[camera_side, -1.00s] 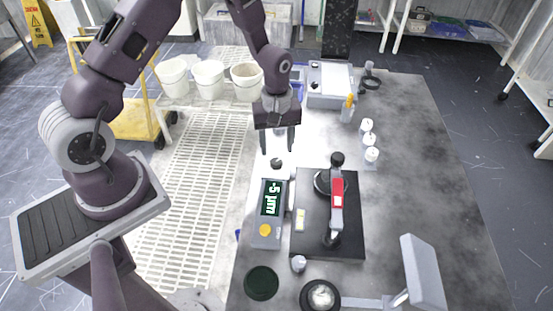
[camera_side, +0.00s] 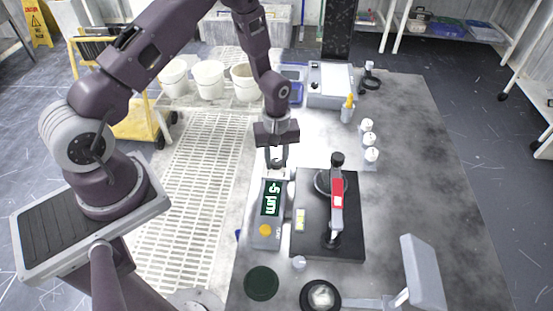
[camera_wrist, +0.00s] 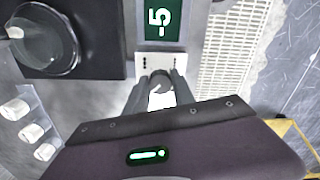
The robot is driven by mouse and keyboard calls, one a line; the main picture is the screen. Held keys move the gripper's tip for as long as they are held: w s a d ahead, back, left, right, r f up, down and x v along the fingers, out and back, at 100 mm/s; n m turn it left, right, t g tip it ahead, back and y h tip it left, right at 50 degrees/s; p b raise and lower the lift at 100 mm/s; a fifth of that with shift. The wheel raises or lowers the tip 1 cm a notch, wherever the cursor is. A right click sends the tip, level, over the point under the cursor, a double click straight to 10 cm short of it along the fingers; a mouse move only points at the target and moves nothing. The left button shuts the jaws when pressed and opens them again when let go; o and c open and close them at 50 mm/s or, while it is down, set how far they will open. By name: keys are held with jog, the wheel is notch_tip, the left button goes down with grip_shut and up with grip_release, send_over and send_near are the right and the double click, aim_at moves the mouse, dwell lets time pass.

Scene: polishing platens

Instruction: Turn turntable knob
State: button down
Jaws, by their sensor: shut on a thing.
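My gripper (camera_side: 277,165) points down at the far end of the grey gauge box (camera_side: 267,240). Its fingers are shut on a small dark knob (camera_wrist: 160,80), which shows between the fingertips in the wrist view. In the side view the fingers mostly hide this knob. The gauge's green display (camera_side: 271,198) reads -5 µm; its -5 also shows in the wrist view. Right of the gauge lies a black base plate (camera_side: 312,238) with a dark round platen (camera_side: 322,182) and a black arm with a red label (camera_side: 338,193) across it.
A small grey knob (camera_side: 299,263) stands at the plate's front edge. A dark green disc (camera_side: 262,283) and a lamp-like grey panel (camera_side: 422,272) are nearer the camera. White-capped jars (camera_side: 371,154) and an orange-topped bottle (camera_side: 348,108) stand behind.

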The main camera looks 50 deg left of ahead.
jog(key=shift+m, duration=0.3)
jog(key=m, duration=0.3)
jog(key=shift+m, duration=0.4)
jog(key=m, duration=0.4)
jog(key=shift+m, duration=0.3)
jog(key=m, duration=0.4)
jog(key=shift+a+r, duration=0.1)
jog(key=shift+m, duration=2.3)
jog(key=c, duration=1.1)
grip_release()
jog(key=shift+o, duration=0.2)
